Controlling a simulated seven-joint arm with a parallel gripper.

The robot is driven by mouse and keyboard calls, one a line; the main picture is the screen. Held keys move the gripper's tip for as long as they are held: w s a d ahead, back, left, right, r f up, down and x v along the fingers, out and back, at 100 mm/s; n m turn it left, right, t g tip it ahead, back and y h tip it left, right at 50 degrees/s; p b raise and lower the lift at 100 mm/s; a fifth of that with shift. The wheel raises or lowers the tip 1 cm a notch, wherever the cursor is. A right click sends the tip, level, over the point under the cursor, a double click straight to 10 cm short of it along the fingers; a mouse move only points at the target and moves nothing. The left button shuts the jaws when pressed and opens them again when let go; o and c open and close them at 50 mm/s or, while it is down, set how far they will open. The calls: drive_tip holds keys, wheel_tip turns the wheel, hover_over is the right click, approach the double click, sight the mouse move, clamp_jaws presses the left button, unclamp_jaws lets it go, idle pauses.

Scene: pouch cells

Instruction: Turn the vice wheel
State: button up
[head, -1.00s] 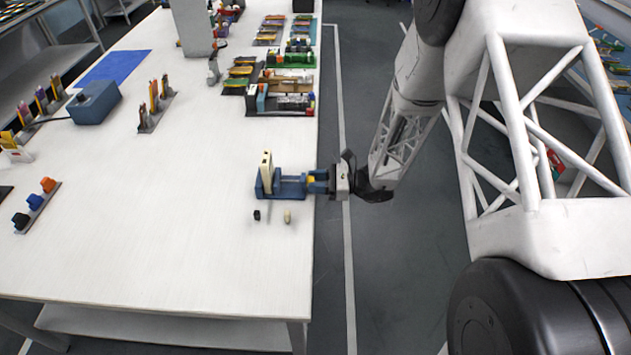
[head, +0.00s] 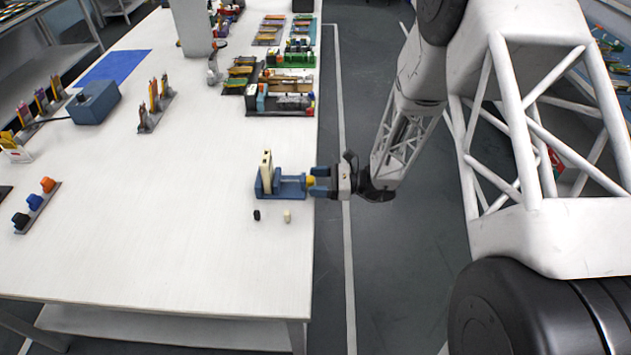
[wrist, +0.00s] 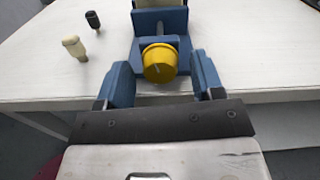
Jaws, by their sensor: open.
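The blue vice (head: 290,186) sits at the right edge of the white table, with a cream upright piece (head: 266,172) standing in it. Its yellow vice wheel (head: 311,181) faces right, toward my gripper; in the wrist view the round wheel (wrist: 159,63) has a pale line on its face. My gripper (head: 320,181) is just off the table edge, at the wheel. In the wrist view my gripper (wrist: 163,82) is open, with one blue finger on each side of the wheel and a gap to both. The wheel is between and slightly beyond the fingertips.
A small black piece (head: 257,215) and a small cream piece (head: 287,216) stand on the table near the vice. Racks of coloured cells (head: 284,80) fill the far right of the table. A blue box (head: 95,102) is at the left. The table's middle is clear.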

drive_tip(key=d, duration=0.7)
drive_tip(key=shift+d, duration=0.15)
idle(0.7)
drive_tip(key=s+r+n+g+h, duration=0.35)
drive_tip(key=s+r+n, duration=0.2)
drive_tip(key=r, duration=0.45)
drive_tip(key=s+d+r+n+t+h, duration=0.3)
drive_tip(key=s+d+r+n+h, duration=0.2)
drive_tip(key=s+r, duration=0.5)
drive_tip(key=s+d+r+n+t+h, duration=0.3)
drive_tip(key=s+d+r+n+h, duration=0.3)
drive_tip(key=s, duration=0.9)
wheel_tip(320, 180, up, 5)
drive_tip(key=d+h, duration=0.1)
drive_tip(key=h, duration=0.2)
drive_tip(key=shift+s+d+f+h, duration=0.2)
drive_tip(key=shift+d+h, duration=0.05)
drive_tip(key=shift+h, duration=0.1)
